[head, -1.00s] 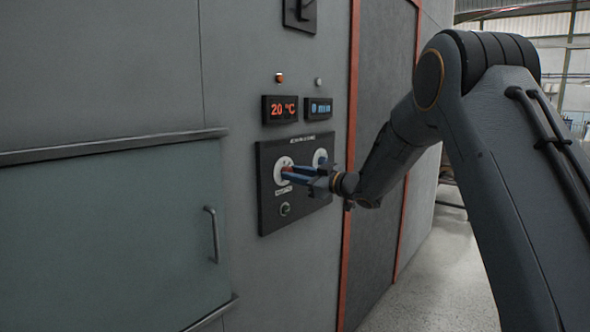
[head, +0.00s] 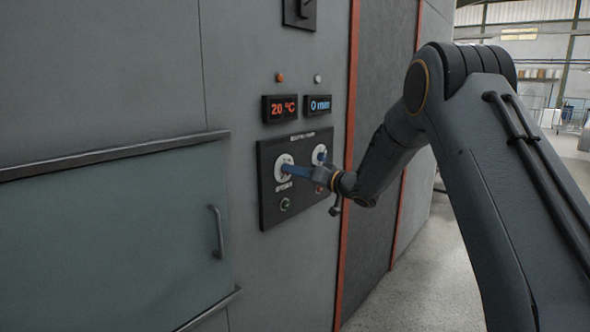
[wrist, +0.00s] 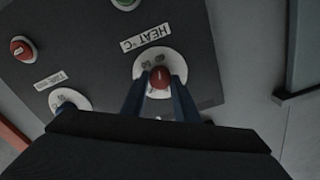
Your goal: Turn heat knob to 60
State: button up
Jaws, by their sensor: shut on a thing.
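The red heat knob (wrist: 160,77) sits on a white dial in the wrist view, beside a label reading "HEAT °C". My gripper's blue fingers (wrist: 159,84) are at both sides of the knob and shut on it. In the head view, my gripper (head: 288,170) reaches the left white dial (head: 283,160) on the black panel (head: 268,205); its fingers hide the knob there. The orange display (head: 280,108) above reads 20 °C. The dial marks under the fingers are too small to read.
A second white dial (head: 319,154) is right of the heat dial, partly behind my gripper. The blue display (head: 318,105) reads 0 min. A red button (wrist: 22,48) and a green button (wrist: 125,3) show in the wrist view. A door handle (head: 216,232) stands out at left.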

jog(key=shift+f+m, duration=0.1)
jog(key=shift+m, duration=0.3)
jog(key=o, duration=1.1)
jog(key=shift+c, duration=0.2)
jog(key=b+v, duration=0.2)
jog(key=v, duration=0.5)
jog(key=shift+s+d, duration=0.25)
jog(key=shift+d, duration=0.1)
